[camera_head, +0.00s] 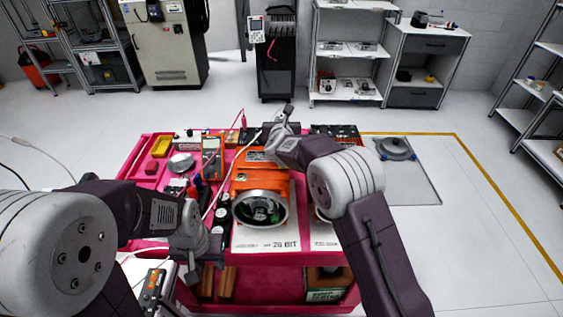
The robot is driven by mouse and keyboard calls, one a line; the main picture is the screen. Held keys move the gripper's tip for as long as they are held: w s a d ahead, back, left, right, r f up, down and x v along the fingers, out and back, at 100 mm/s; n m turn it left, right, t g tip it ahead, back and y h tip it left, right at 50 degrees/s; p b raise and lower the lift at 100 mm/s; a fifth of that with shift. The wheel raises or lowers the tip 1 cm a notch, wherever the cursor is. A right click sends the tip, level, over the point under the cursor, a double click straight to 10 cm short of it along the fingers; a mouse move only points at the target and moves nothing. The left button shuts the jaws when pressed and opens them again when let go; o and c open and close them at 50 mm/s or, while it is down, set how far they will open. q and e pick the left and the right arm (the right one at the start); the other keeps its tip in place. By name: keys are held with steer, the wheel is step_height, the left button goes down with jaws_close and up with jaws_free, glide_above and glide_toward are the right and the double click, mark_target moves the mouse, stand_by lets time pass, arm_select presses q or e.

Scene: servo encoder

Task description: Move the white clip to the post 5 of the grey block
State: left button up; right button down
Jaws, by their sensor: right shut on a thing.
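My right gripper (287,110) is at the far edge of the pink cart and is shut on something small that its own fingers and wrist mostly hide. A thin white lead (238,154) runs up to it, so the held thing appears to be the white clip, though the clip itself is not clear. A light block with small dark tops (188,137) at the far left of the cart may be the grey block; its posts are too small to tell apart. My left gripper (199,272) hangs low at the cart's near left edge; its jaw opening is unclear.
The pink cart (144,157) carries an orange unit with a round metal ring (261,209), a multimeter (212,160), a yellow tray (161,147), a silver dish (180,163) and a dark block (345,134). Red and white leads cross the left half.

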steer(key=shift+r, duration=0.2)
step_height(320, 180, up, 5)
steer(key=p, duration=0.3)
steer(key=shift+f, duration=0.1)
stand_by(0.3)
step_height(320, 180, down, 5)
steer(key=b, duration=0.3)
steer(key=shift+f, duration=0.2)
steer(key=shift+r, duration=0.1)
